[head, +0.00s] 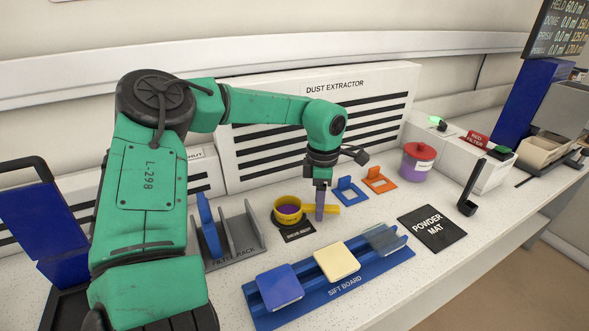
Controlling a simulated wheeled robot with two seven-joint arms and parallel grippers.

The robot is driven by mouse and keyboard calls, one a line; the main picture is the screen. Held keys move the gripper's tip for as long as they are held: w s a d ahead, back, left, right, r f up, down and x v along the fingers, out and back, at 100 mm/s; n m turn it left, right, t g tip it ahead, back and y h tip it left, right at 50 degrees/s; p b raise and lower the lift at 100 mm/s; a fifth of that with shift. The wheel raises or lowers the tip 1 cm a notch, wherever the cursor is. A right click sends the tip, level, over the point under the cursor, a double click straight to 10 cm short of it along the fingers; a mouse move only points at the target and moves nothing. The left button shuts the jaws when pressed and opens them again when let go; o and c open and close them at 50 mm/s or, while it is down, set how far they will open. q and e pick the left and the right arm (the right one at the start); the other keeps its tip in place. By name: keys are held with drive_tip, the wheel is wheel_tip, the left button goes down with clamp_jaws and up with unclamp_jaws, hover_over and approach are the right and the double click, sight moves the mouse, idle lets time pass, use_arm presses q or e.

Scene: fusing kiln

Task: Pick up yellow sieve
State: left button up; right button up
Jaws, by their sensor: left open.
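The jaws are open. I cannot tell whether they touch the handle. My right gripper is not in view.
The blue sift board (345,289) holds blue, cream and clear pieces in front. A filter rack (240,241) stands left. Blue (349,196) and orange (379,182) stands and a red-lidded purple jar (417,162) are behind right. The powder mat (431,228) looks bare.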

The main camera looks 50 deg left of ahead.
use_arm(q)
drive_tip(key=shift+r, duration=0.1)
clamp_jaws()
